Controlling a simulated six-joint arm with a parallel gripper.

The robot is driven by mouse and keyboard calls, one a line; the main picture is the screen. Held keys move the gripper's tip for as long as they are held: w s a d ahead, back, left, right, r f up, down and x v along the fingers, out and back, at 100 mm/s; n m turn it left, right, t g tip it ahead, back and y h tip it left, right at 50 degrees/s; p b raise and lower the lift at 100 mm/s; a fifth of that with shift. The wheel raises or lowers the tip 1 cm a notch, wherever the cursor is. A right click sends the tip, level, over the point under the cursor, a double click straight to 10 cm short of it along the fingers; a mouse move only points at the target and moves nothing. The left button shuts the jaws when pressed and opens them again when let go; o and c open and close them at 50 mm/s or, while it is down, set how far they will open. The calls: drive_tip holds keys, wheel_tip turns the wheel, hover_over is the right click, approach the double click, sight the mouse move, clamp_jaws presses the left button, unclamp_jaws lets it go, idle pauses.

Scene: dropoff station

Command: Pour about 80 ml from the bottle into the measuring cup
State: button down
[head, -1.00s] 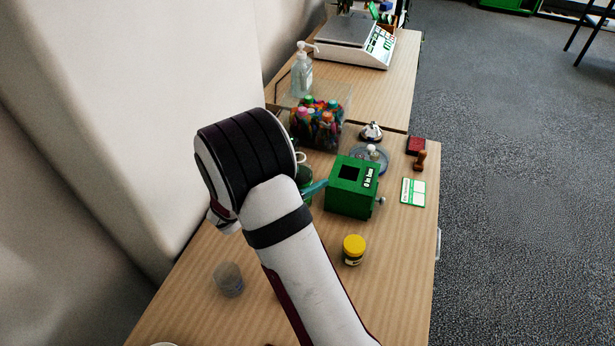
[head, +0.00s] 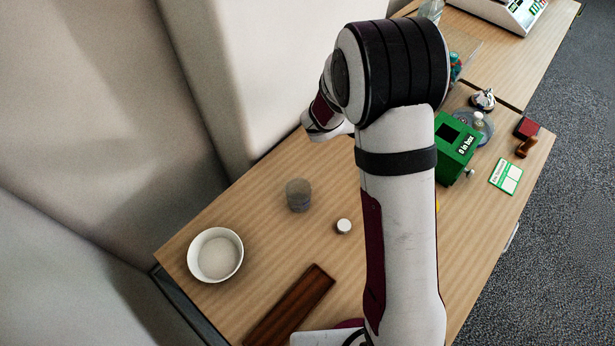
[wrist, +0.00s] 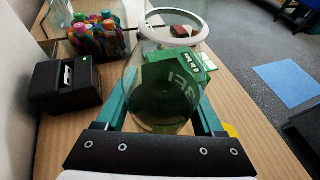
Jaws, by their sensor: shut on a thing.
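My gripper (wrist: 162,112) is shut on a clear glass vessel with a white ring at its mouth, which I take as the bottle (wrist: 165,88). The bottle stands between the two teal fingers in the wrist view, and the green box shows through it. I cannot tell its liquid level. In the head view my arm hides the gripper and the bottle. A clear greyish cup (head: 298,196), likely the measuring cup, stands upright on the table at the picture's middle left, apart from my arm. Its markings are too small to read.
A white bowl (head: 215,255), a small white round piece (head: 343,226) and a brown wooden tray (head: 290,306) lie near the cup. A green box (head: 455,148) and card (head: 506,176) are at right. A black device (wrist: 64,88) stands left in the wrist view.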

drive_tip(key=s+f+m+g, duration=0.3)
drive_tip(key=s+m+g, duration=0.5)
drive_tip(key=m+g, duration=0.35)
drive_tip(key=s+a+f+m+g+y, duration=0.2)
drive_tip(key=a+m+g+y, duration=0.2)
drive_tip(key=a+m+y, duration=0.15)
drive_tip(key=s+a+f+m+g+y, duration=0.2)
drive_tip(key=a+m+g+y, duration=0.15)
drive_tip(key=m+y, duration=0.2)
drive_tip(key=w+a+r+m+t+y, duration=0.45)
drive_tip(key=w+a+m+y, duration=0.2)
drive_tip(key=a, duration=0.25)
drive_tip(key=w+a+r+m+t+y, duration=0.4)
drive_tip(key=w+a+r+m+y, duration=0.15)
drive_tip(key=a+m+y, duration=0.35)
drive_tip(key=f, duration=0.5)
drive_tip(key=f+n+h, duration=0.1)
drive_tip(key=f, duration=0.4)
drive_tip(key=f+n+h, duration=0.1)
drive_tip(key=f, duration=0.4)
drive_tip(key=shift+w+a+f+g, duration=0.1)
drive_tip(key=shift+a+f+g, duration=0.05)
drive_tip(key=shift+a+g, duration=0.1)
